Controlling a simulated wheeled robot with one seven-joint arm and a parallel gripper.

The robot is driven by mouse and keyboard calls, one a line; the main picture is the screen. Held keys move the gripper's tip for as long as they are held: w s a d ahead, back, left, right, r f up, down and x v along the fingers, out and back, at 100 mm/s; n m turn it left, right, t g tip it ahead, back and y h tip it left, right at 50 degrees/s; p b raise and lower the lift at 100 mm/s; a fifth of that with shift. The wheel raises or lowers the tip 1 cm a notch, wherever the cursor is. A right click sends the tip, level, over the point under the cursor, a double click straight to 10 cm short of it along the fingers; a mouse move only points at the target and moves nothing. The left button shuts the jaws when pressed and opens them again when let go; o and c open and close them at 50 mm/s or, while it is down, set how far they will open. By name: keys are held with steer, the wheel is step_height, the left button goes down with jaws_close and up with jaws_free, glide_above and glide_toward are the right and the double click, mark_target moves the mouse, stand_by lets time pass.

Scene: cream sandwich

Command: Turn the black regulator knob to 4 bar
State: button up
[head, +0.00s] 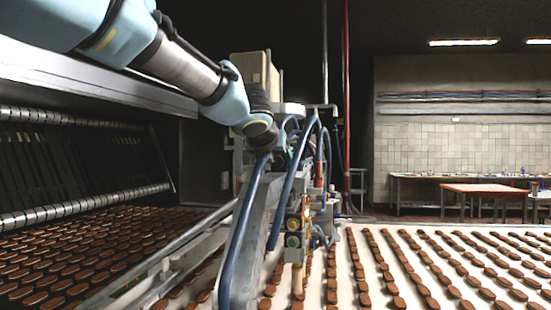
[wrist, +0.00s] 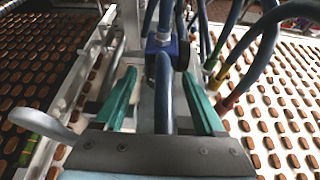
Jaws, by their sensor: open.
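In the wrist view, my gripper (wrist: 158,76) is open, with its two green fingers spread apart and nothing held. A blue regulator body (wrist: 158,44) sits just beyond the fingertips. A dark rounded part that looks like the black knob (wrist: 182,54) is on its right side, near the right fingertip; I see a gap but cannot judge its depth. A thick blue hose runs between the fingers and hides part of the regulator. No dial or pressure reading is legible. In the head view, the end of my arm is over the machine, and the fingers and knob cannot be made out.
Several blue hoses (head: 247,225) loop around the machine, close to my arm; hoses also crowd the right side in the wrist view (wrist: 257,45). Conveyors with rows of brown biscuits (head: 425,270) lie on both sides. A red-topped table (head: 485,188) stands far right.

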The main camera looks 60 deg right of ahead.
steer(key=shift+d, duration=0.1)
steer(key=shift+c, duration=0.4)
jaws_close()
